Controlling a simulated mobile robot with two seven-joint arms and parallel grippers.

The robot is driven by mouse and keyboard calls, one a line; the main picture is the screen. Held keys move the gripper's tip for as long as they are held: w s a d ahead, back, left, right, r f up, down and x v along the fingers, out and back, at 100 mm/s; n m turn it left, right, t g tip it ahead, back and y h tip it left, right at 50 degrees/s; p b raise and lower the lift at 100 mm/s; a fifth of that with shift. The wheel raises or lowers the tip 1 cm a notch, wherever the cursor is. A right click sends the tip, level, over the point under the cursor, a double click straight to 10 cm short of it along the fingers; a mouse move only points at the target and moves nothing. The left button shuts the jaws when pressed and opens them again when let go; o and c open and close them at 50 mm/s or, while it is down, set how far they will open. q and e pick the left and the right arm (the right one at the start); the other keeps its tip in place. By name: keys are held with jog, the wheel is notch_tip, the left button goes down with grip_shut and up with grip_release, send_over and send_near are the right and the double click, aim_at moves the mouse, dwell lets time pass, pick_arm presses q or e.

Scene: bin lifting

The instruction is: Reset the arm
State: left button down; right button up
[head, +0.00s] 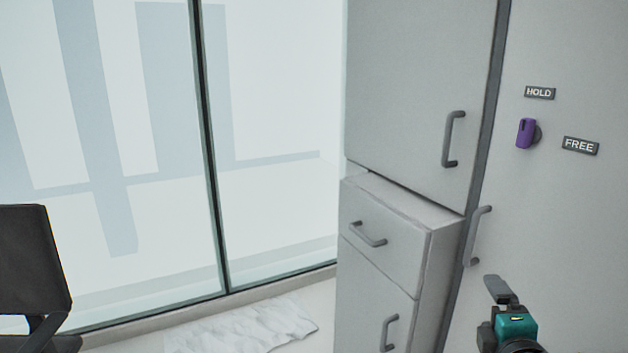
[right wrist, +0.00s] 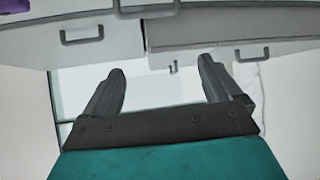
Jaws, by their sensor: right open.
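My right gripper (head: 500,290) shows at the lower right of the head view, in front of the grey panel and clear of the handles. In the right wrist view its two dark fingers (right wrist: 162,85) are spread wide with nothing between them. My left gripper is not in the head view.
A grey cabinet (head: 420,85) with bar handles stands in the middle, above a drawer unit (head: 385,240). A purple knob (head: 525,133) sits between HOLD and FREE labels on the right panel. A black chair (head: 35,260) is at left, and a white cloth (head: 245,328) lies on the floor.

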jog(key=s+a+f+m+g+y, duration=0.3)
jog(key=s+f+m, duration=0.1)
jog(key=s+f, duration=0.6)
jog(key=s+a+f+m+g+y, duration=0.3)
jog(key=s+f+m+y, duration=0.15)
jog(key=s+f, duration=0.65)
jog(key=w+a+m, duration=0.1)
jog(key=a+m, duration=0.1)
jog(key=a, duration=0.3)
jog(key=w+a+f+m+t, duration=0.1)
jog(key=a+m, duration=0.2)
jog(key=a, duration=0.2)
jog(key=shift+w+f+h, duration=0.25)
jog(key=shift+w+h, duration=0.1)
jog(key=shift+h, duration=0.1)
